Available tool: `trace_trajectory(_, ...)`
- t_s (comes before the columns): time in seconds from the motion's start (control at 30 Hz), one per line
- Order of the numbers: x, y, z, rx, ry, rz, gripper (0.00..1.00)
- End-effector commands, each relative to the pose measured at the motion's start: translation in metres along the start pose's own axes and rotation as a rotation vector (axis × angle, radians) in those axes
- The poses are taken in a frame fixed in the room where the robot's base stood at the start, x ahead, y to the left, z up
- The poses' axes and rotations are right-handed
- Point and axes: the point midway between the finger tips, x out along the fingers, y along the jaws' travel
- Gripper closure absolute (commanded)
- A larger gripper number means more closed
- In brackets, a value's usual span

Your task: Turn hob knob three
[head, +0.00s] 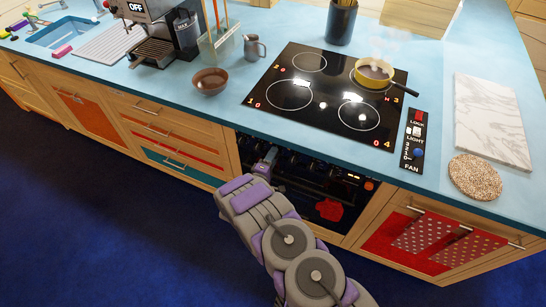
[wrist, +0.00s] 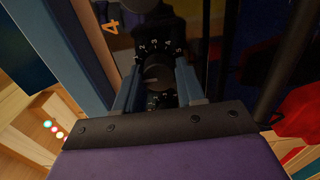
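In the head view, my gripper (head: 266,162) is at the left part of the row of dark hob knobs on the oven front (head: 310,208). In the wrist view, a dark round knob (wrist: 157,75) with white numbers around it lies between the two fingertips of my gripper (wrist: 158,68). The fingers stand apart, one on each side of the knob; whether they touch it is unclear. Another dark knob (wrist: 139,5) shows at the top edge, near an orange "4" (wrist: 112,25). I cannot read which number belongs to the knob between my fingers.
The black hob (head: 325,95) has orange-numbered cooking zones and a yellow pan (head: 373,74) at the back right. A switch panel (head: 413,140) is right of it. A red mitt-like shape (head: 329,209) shows on the oven front. Blue floor in front is clear.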

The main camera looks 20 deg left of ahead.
Motion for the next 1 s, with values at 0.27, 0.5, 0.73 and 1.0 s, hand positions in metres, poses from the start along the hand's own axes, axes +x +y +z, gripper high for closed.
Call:
trace_trajectory(0.27, -0.002, -0.001, -0.001, -0.001, 0.004, -0.002, 0.37)
trace_trajectory(0.5, -0.002, 0.001, 0.003, 0.004, 0.001, 0.0, 0.37)
trace_trajectory(0.73, -0.026, 0.002, 0.001, 0.002, 0.003, 0.001, 0.37)
trace_trajectory(1.0, -0.086, 0.001, -0.002, -0.003, 0.007, -0.002, 0.37)
